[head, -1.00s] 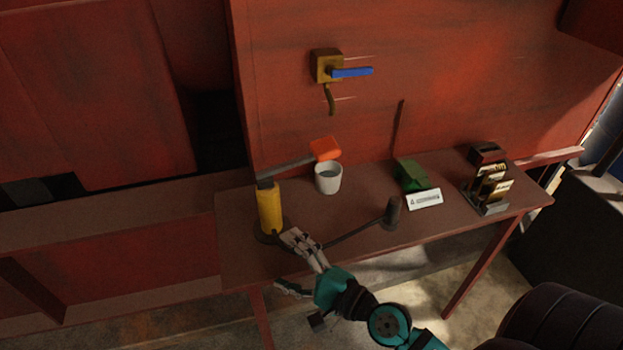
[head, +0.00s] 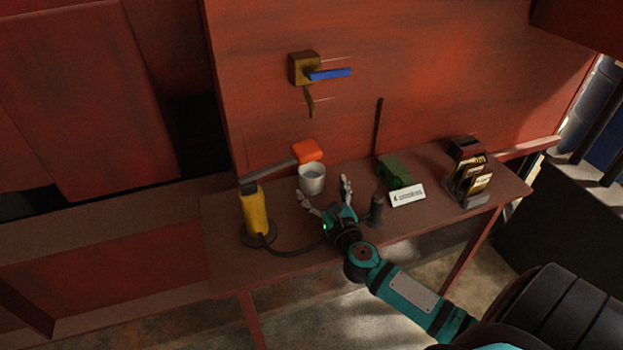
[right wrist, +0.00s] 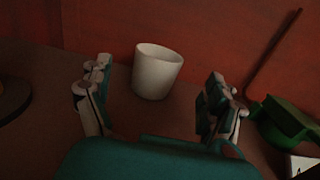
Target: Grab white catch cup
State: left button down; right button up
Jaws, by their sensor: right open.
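The white catch cup (head: 311,181) stands upright on the brown bench, below the orange end of a bar. It shows in the right wrist view (right wrist: 156,72) just beyond and between the two open fingers. My right gripper (head: 327,190) is open and empty, low over the bench in front of the cup, with its fingers spread towards it. In the right wrist view (right wrist: 155,95) the fingers look clear of the cup. My left gripper is not in view.
A yellow cylinder (head: 257,214) stands left of the cup. Right of the gripper are a dark upright cylinder (head: 376,208), a green block (head: 394,167), a white label (head: 407,195) and a card rack (head: 471,175). A blue-handled valve (head: 329,74) is on the red wall.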

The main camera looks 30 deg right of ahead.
aim_at(311, 171)
jog(key=x, duration=0.7)
jog(key=shift+w+r, duration=0.2)
jog(key=shift+w, duration=0.1)
jog(key=shift+s, duration=0.1)
jog(key=c, duration=1.2)
